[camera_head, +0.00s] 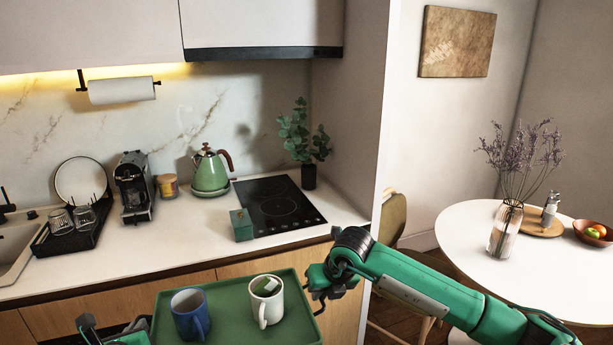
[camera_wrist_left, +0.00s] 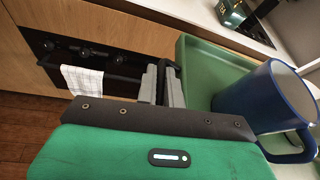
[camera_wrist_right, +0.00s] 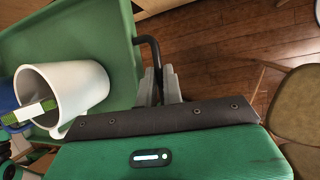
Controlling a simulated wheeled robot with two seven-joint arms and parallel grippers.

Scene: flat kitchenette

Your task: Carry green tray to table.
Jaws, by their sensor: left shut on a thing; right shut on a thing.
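The green tray (camera_head: 240,320) is held in front of the counter at the bottom of the head view. The round white table (camera_head: 462,226) stands at the right.
A vase of lavender (camera_head: 505,228), a wooden board (camera_head: 540,226) and a fruit bowl (camera_head: 592,234) stand on the table. A chair (camera_head: 392,220) is between counter and table. The counter (camera_head: 120,255) holds a kettle (camera_head: 209,172) and a green box (camera_head: 241,225). The table's near-left part is clear.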

